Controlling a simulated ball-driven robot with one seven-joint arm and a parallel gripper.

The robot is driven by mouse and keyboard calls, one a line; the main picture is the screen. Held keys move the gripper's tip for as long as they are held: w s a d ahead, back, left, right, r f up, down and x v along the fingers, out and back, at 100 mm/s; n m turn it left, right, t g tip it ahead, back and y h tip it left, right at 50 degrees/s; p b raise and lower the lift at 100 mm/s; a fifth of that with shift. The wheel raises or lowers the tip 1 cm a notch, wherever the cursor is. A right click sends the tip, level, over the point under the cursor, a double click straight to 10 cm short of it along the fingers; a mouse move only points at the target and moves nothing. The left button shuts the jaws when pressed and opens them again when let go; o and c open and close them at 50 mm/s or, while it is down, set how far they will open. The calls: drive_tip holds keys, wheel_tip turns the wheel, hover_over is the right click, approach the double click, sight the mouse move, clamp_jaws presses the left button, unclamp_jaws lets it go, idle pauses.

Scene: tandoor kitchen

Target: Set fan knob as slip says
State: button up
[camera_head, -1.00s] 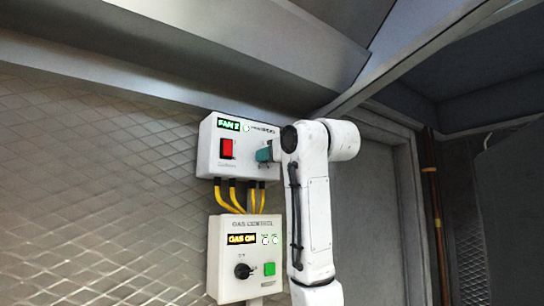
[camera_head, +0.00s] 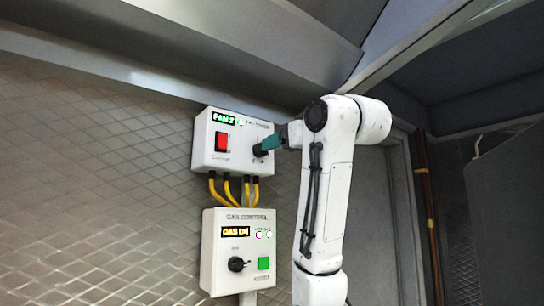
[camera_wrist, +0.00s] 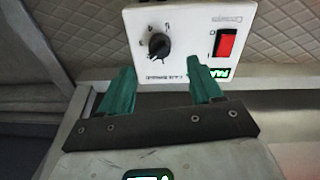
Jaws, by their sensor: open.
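The fan control box (camera_head: 205,158) is white and fixed to the wall, with a green-lit FAN display (camera_head: 223,118) whose last character I cannot read surely. Its black fan knob (camera_head: 258,150) is at the right; in the wrist view the knob (camera_wrist: 159,47) shows upside down with small marks around it. My gripper (camera_head: 270,144) has teal fingers, and it shows open in the wrist view (camera_wrist: 160,72). The fingers are on either side of the knob's line, and the knob sits beyond their tips, apparently clear of them. No slip is visible.
A red rocker switch (camera_head: 222,142) is left of the knob. Yellow cables (camera_head: 230,188) run down to the gas control box (camera_head: 213,250), which has a lit GAS ON display (camera_head: 235,232), a black knob (camera_head: 238,264) and a green button (camera_head: 264,263). A metal hood (camera_head: 160,60) overhangs above.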

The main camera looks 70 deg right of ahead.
drive_tip(key=shift+b+v, duration=0.3)
drive_tip(key=shift+v, duration=1.15)
